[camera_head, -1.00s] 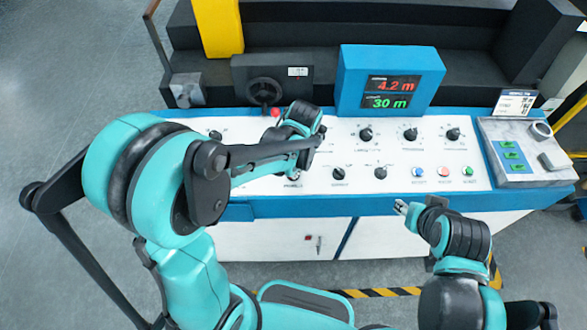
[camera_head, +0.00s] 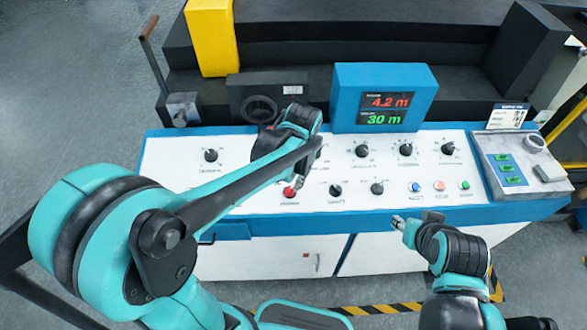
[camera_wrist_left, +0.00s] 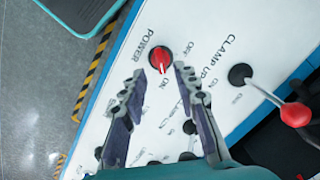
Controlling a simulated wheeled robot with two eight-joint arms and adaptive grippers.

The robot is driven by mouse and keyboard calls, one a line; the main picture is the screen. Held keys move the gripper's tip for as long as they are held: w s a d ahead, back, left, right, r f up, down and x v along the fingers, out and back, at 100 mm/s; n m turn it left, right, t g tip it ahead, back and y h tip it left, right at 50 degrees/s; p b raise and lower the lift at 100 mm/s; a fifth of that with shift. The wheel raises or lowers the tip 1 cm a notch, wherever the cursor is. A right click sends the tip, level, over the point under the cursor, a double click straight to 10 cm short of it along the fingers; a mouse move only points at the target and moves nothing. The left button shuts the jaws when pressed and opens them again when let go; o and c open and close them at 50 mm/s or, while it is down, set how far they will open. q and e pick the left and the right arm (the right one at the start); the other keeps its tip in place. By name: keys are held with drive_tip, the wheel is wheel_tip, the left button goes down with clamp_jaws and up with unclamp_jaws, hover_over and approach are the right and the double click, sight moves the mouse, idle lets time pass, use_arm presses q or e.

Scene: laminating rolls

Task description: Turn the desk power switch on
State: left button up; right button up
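The red power switch knob (camera_wrist_left: 161,59) is on the white desk panel, beside the printed words POWER, OFF and ON. In the head view the red knob (camera_head: 289,192) shows just below my left gripper (camera_head: 302,178). In the left wrist view my left gripper (camera_wrist_left: 159,71) has its fingertips spread, one on each side of the knob's lower edge, with nothing held. I cannot tell whether the fingers touch the knob or which mark it points to. My right gripper (camera_head: 398,221) is at the desk's front edge, apart from the knob; its fingers are too small to read.
Black rotary knobs (camera_head: 336,190) and several coloured buttons (camera_head: 440,186) are to the right of the switch. A red-tipped lever (camera_wrist_left: 296,114) stands near the left gripper. A blue display box (camera_head: 385,97) stands at the back of the desk.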

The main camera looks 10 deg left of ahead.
use_arm(q)
wheel_tip(320, 180, up, 7)
drive_tip(key=shift+s+d+f, duration=0.15)
drive_tip(key=shift+s+d, duration=0.1)
drive_tip(key=shift+d, duration=0.15)
drive_tip(key=s+a+f+n+t+h+b, duration=0.1)
drive_tip(key=s+a+f+n+t+b, duration=0.3)
drive_tip(key=s, duration=0.5)
drive_tip(key=a+n+t, duration=0.1)
drive_tip(key=a+t, duration=0.1)
drive_tip(key=shift+s+f+n+t+b, duration=0.25)
drive_tip(key=shift+f+n+t+b, duration=0.05)
drive_tip(key=shift+f+n+b, duration=0.1)
drive_tip(key=shift+a, duration=0.1)
idle(0.5)
